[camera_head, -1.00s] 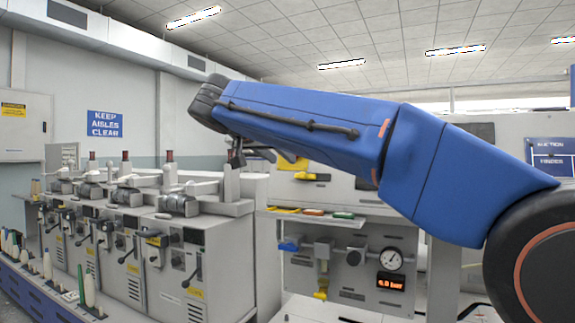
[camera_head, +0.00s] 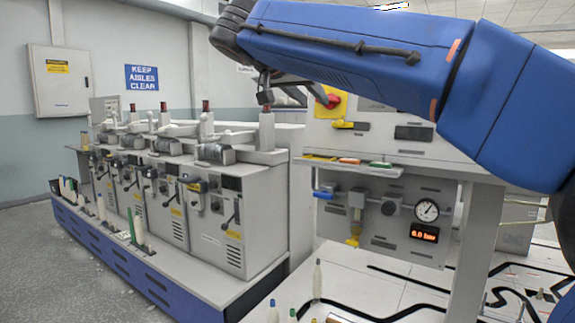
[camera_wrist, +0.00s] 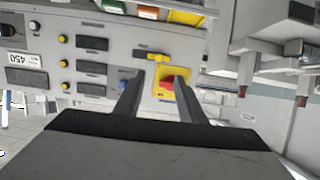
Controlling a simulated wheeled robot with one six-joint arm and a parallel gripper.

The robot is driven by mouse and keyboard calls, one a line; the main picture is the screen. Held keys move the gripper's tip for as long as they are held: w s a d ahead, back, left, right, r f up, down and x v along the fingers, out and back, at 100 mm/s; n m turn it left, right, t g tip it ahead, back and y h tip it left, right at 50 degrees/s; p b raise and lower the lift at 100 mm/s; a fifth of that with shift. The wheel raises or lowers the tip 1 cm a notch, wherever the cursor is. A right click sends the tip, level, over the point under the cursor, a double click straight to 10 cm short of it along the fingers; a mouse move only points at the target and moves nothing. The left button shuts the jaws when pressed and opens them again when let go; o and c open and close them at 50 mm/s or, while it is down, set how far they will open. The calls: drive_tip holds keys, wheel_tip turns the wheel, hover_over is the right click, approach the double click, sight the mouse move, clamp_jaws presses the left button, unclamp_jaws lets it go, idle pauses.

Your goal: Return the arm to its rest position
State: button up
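My blue arm reaches across the upper right of the head view, bent at a joint, with my gripper (camera_head: 268,88) hanging below its far end near the machine. In the wrist view my gripper (camera_wrist: 155,85) has its two dark fingers spread apart with nothing between them. Behind them in that view are a grey control panel (camera_wrist: 105,60) and a red knob on a yellow plate (camera_wrist: 168,84). The same red knob and yellow plate (camera_head: 322,106) show in the head view just right of my gripper. I cannot tell how far my fingers are from the panel.
A row of grey winding machines (camera_head: 215,215) stands on a blue base (camera_head: 130,268) at the left. A gauge panel (camera_head: 385,215) with a dial (camera_head: 426,210) is below my arm. Bobbins (camera_head: 317,280) stand at the lower middle. Open grey floor (camera_head: 35,265) lies at the far left.

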drive_tip(key=s+d+f+n+g+y, duration=0.2)
drive_tip(key=s+d+f, duration=0.3)
drive_tip(key=d+f, duration=0.45)
drive_tip(key=s+d+f+n+g+y, duration=0.1)
drive_tip(key=s+d+f+n+g, duration=0.15)
drive_tip(key=s+d+f, duration=0.7)
drive_tip(key=s+f+y, duration=0.1)
drive_tip(key=s+f, duration=0.5)
drive_tip(key=f, duration=0.4)
drive_tip(key=s+d+f+n+g+y, duration=0.1)
drive_tip(key=s+f+y, duration=0.1)
drive_tip(key=s+f, duration=0.4)
drive_tip(key=s+f+n+y, duration=0.1)
drive_tip(key=s+f, duration=0.5)
drive_tip(key=f, duration=0.8)
drive_tip(key=shift+d+f+y, duration=0.25)
drive_tip(key=shift+f+y, duration=0.15)
drive_tip(key=shift+n+g, duration=0.25)
